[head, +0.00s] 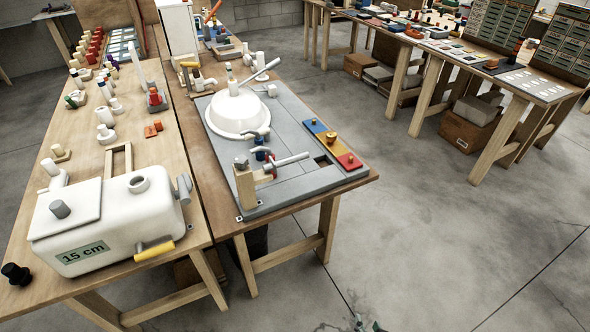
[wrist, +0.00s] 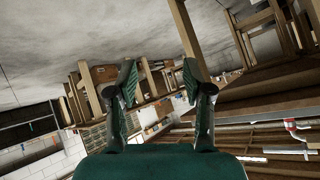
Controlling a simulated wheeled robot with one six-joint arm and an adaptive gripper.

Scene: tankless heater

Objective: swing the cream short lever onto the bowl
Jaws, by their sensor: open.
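The white bowl (head: 222,122) sits upside down or domed on a grey board (head: 300,185) on the middle workbench. A pale, cream-looking lever (head: 262,70) slants up to the right behind the bowl, by a white bottle-like post. A second pale curved lever (head: 256,132) stands at the bowl's front edge above a blue post. I cannot tell which is the cream short lever, nor whether either touches the bowl. My gripper (wrist: 160,78) is open and empty in the wrist view, with its two dark green fingers apart. It is well away from the levers.
A white tank (head: 110,225) marked 15 cm stands on the left bench. Open concrete floor (head: 430,235) lies to the right.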

